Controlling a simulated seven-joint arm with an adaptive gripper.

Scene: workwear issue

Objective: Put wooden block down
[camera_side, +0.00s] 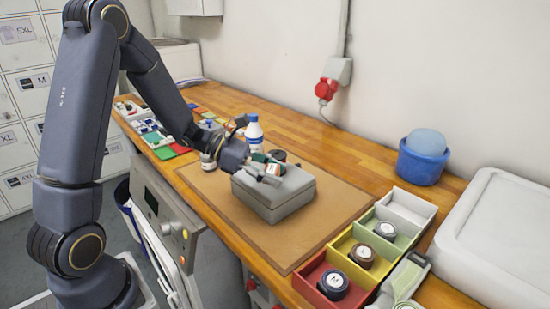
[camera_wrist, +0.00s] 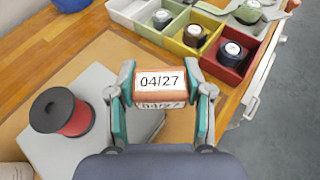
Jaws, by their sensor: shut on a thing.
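A wooden block with a white label reading 04/27 (camera_wrist: 160,82) is between the fingers of my gripper (camera_wrist: 160,97) in the wrist view. The fingers are shut on its two ends. In the side view my gripper (camera_side: 268,168) is over the top of a closed grey box (camera_side: 273,206), and the block is small and mostly hidden by the fingers. I cannot tell whether the block touches the lid. The grey box lid (camera_wrist: 92,150) also shows in the wrist view, under and left of the block.
A red spool with black flanges (camera_wrist: 66,112) stands on the lid, left of the block. A brown mat (camera_side: 225,205) lies under the box, with bare room around it. Coloured bins (camera_side: 345,238) holding dark rolls, a blue tub (camera_side: 422,163) and a white-and-blue bottle (camera_side: 254,132) stand nearby.

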